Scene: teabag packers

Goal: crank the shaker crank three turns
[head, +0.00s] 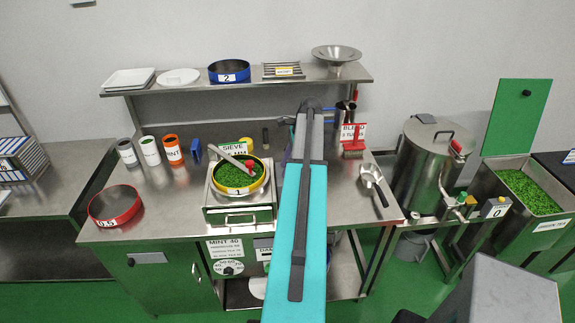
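The sieve shaker (262,212) is a steel box near the middle of the bench, behind a drawer-like front handle. A yellow-rimmed sieve (238,190) marked 1 sits on it, full of green leaf. A grey bar (228,154) with a red end piece (249,164) lies over the sieve; I cannot tell whether this is the shaker crank. No other crank is clear. My teal and dark arm rises through the middle of the head view, just right of the shaker. My gripper cannot be made out; the arm appears to hide it.
A red-rimmed sieve (115,206) stands at the bench's left. Several canisters (172,149) stand behind it. A steel scoop (372,179) lies to the right. The shelf (200,87) behind holds trays, a blue sieve and a funnel. A steel drum (425,165) and leaf bin stand farther right.

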